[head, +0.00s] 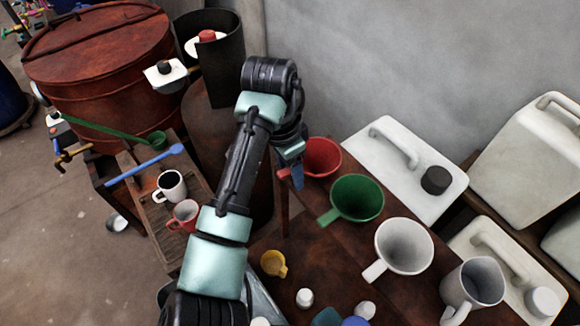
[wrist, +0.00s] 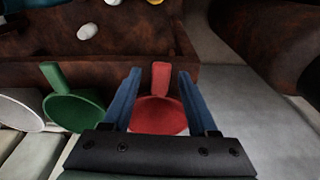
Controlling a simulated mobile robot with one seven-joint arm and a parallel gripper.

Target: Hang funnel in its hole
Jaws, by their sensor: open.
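Three funnels lie in a row on the brown bench in the head view: a red one (head: 322,157), a green one (head: 357,198) and a white one (head: 404,246). Each has a narrow tab or spout pointing to the lower left. My gripper (head: 291,172) is at the red funnel's narrow part. In the wrist view the red funnel (wrist: 158,115) shows between the open blue fingers of my gripper (wrist: 158,78), one on each side. I cannot tell whether they touch it. The green funnel (wrist: 75,110) is to the left there. I cannot make out a hole.
White canisters (head: 405,170) stand behind the funnels against the grey wall. A grey jug (head: 472,288) and a yellow cup (head: 273,263) are on the bench. Left are a rusty vat (head: 100,65), a white mug (head: 171,186) and a red mug (head: 184,214).

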